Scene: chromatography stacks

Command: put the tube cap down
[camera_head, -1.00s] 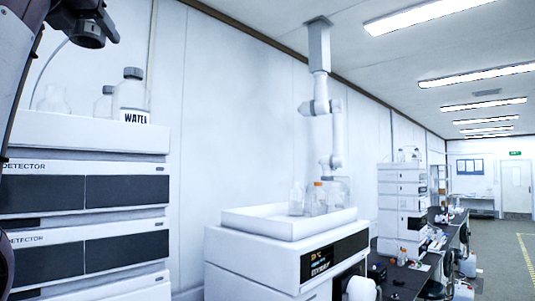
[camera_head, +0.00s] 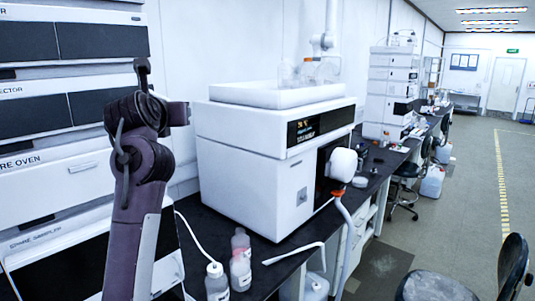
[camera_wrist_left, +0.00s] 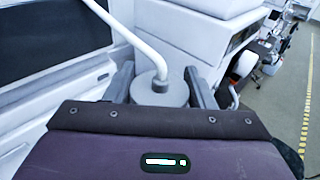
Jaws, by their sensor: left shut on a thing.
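The tube cap (camera_wrist_left: 176,97) is a grey round cap with a bent white tube rising from its centre toward the upper left. In the left wrist view it sits between the two dark fingers of my left gripper (camera_wrist_left: 161,86), which is shut on it. What lies below the cap is hidden. In the head view my purple left arm stands at the left, in front of the stacked instruments; its fingers and the cap cannot be made out there. My right gripper is not in view.
Several bottles, one a white-capped bottle (camera_head: 217,285) with a tube, stand on the dark bench (camera_head: 206,222). A white bent spout (camera_head: 294,252) is beside them. A large white instrument (camera_head: 255,185) with a tray (camera_head: 275,98) stands behind. Stools are at the lower right.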

